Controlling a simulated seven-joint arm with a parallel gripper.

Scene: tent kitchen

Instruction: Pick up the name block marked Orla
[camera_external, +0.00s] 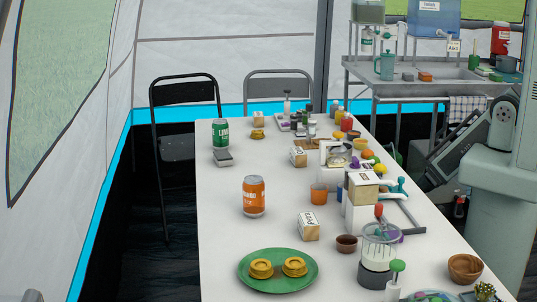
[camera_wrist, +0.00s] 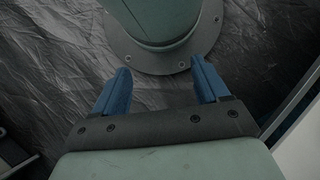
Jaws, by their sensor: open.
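Several small wooden blocks with white name labels stand on the white table. One block (camera_external: 309,226) is near the middle front, beside the brown bowl. Another block (camera_external: 298,157) is further back, and a third block (camera_external: 258,118) is near the far end. The labels are too small or turned to read surely, so I cannot tell which is marked Orla. My gripper (camera_wrist: 160,82) shows in the wrist view with its blue fingers apart and nothing between them. It is away from the blocks and faces dark floor and my own base. The external view does not show the fingers.
The white table (camera_external: 220,220) is crowded along its right side. An orange can (camera_external: 254,197), a green can (camera_external: 220,133) and a green plate (camera_external: 290,281) with yellow pieces stand on it. The left side has free room. A metal sink stand (camera_external: 440,88) is behind.

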